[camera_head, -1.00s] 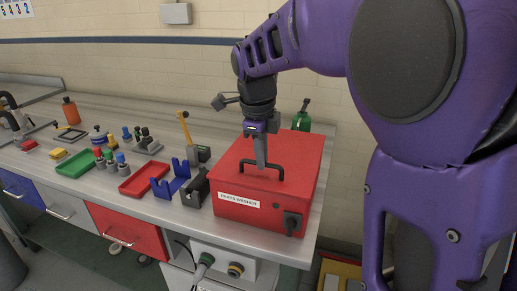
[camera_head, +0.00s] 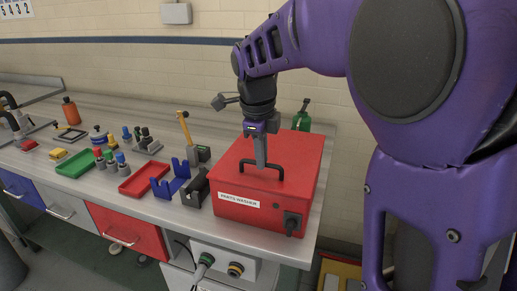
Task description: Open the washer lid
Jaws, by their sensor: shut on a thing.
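The parts washer is a red box (camera_head: 300,196) on the right end of the workbench, with a white label (camera_head: 239,200) on its front. Its red lid (camera_head: 300,150) lies flat and closed on top. A black bar handle (camera_head: 277,178) stands on the lid near its front edge. My gripper (camera_head: 261,164) comes down from above and is shut on the handle at its middle. The fingers partly hide the handle's back bar. A black latch or switch (camera_head: 292,222) sits at the front right of the box.
A black bracket (camera_head: 195,189) and a blue bracket (camera_head: 171,184) stand close to the washer's left. A red tray (camera_head: 144,178) and green tray (camera_head: 75,163) lie further left.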

